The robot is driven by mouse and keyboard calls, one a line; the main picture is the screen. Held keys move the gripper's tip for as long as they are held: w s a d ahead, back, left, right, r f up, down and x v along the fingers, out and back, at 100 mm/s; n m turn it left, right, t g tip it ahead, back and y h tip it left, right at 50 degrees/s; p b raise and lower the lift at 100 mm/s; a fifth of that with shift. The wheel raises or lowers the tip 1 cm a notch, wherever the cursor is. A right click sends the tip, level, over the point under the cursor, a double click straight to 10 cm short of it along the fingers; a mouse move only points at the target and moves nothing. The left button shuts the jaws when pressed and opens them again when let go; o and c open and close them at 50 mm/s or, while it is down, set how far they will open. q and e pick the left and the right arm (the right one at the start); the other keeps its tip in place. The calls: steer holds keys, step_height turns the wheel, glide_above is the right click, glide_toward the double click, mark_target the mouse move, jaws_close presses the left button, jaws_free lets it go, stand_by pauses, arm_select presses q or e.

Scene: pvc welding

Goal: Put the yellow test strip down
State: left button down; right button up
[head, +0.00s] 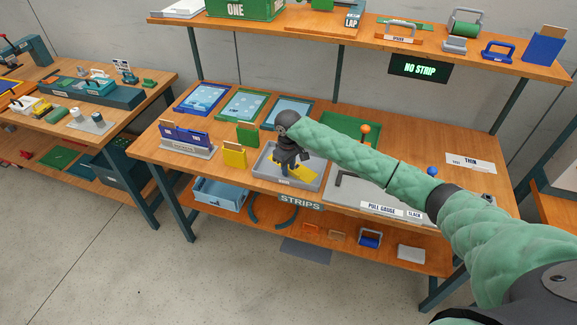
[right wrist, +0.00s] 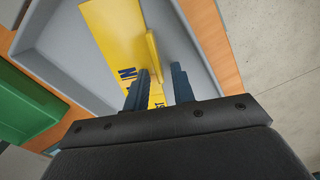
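The yellow test strip (right wrist: 112,32), with dark lettering, lies flat in a grey tray (right wrist: 65,45) in the right wrist view. A narrow yellow upright piece (right wrist: 153,55) rises from it. In the head view the strip (head: 305,172) shows beside my right gripper (head: 289,168), which points down into the tray (head: 262,165). My right gripper (right wrist: 163,88) has its fingers apart. The upright piece is close to the left finger, with a gap to the right finger; I cannot tell whether it touches. My left gripper is not in view.
Yellow (head: 234,156) and green (head: 247,134) card holders stand left of the tray. A pull gauge plate (head: 372,197) lies to its right. A sign (head: 419,68) reading "NO STRIP" hangs under the upper shelf. Bare wood (head: 440,140) shows at the right back.

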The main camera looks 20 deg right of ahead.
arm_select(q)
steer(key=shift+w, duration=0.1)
